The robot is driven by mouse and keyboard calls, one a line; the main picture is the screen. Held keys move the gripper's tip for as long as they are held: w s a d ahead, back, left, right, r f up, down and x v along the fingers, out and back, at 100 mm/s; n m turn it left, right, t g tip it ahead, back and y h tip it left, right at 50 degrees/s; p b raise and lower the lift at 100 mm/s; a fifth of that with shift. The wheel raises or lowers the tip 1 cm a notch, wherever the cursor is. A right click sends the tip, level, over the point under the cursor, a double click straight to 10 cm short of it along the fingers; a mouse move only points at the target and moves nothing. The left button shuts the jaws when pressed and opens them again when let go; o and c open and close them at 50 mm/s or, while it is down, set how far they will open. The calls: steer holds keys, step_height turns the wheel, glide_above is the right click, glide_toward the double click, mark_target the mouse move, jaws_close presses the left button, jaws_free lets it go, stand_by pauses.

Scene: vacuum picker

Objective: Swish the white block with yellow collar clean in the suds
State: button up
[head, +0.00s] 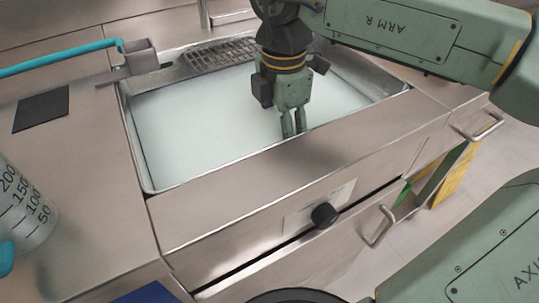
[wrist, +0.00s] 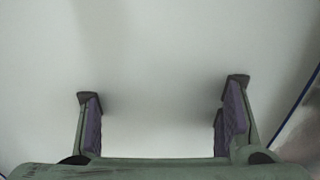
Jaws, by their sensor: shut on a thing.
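The suds are a pale, whitish surface (head: 205,125) filling the steel sink basin (head: 140,160). My gripper (head: 293,130) points down into the basin near its front edge, with its fingertips at or under the suds. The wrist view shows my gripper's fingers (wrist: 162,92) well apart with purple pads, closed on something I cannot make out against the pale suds. The white block with yellow collar is not distinguishable in either view; the suds hide what is between the fingers.
A metal drain rack (head: 222,54) lies at the back of the basin. A blue tube (head: 60,60) runs to a bracket at the left. A dark square pad (head: 41,109) and a graduated beaker (head: 22,205) are on the left counter. The steel front ledge (head: 300,165) is clear.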

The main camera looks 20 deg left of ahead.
steer(key=shift+s+a+b, duration=0.55)
steer(key=shift+s+a, duration=1.6)
steer(key=shift+w+d, duration=2.15)
steer(key=shift+r, duration=0.1)
step_height(320, 180, up, 19)
steer(key=p, duration=1.4)
